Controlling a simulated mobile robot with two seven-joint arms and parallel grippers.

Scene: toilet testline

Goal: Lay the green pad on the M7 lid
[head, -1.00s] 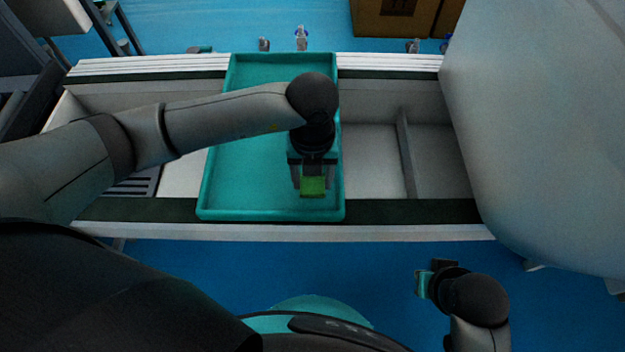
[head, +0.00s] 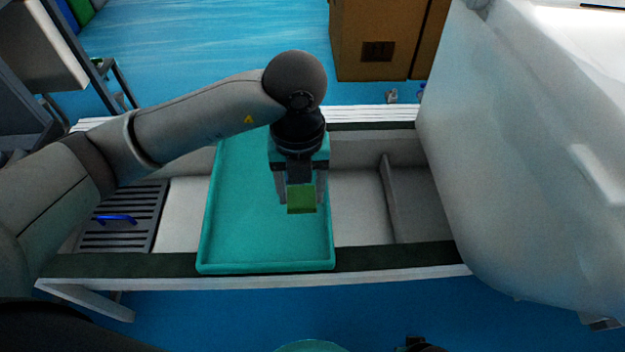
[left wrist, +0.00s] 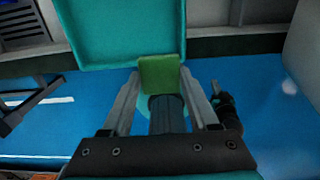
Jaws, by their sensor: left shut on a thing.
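My left gripper (head: 301,198) is shut on the green pad (head: 301,199). It holds the pad above a teal tray (head: 245,215), near the tray's right side. In the left wrist view, the green pad (left wrist: 160,74) sits between the two fingertips, with the tray's edge behind it. I see no M7 mark. The large pale, smooth body (head: 520,170) at the right may carry the lid, but I cannot tell. Only a dark piece of my right gripper (head: 415,344) shows at the bottom edge of the head view, so its jaws are hidden.
The tray lies across the rails of a long line frame (head: 400,257). A dark slatted grate (head: 125,212) with a blue object (head: 115,219) on it lies left of the tray. Bare compartments (head: 360,205) lie right of it. A brown cabinet (head: 375,40) stands behind.

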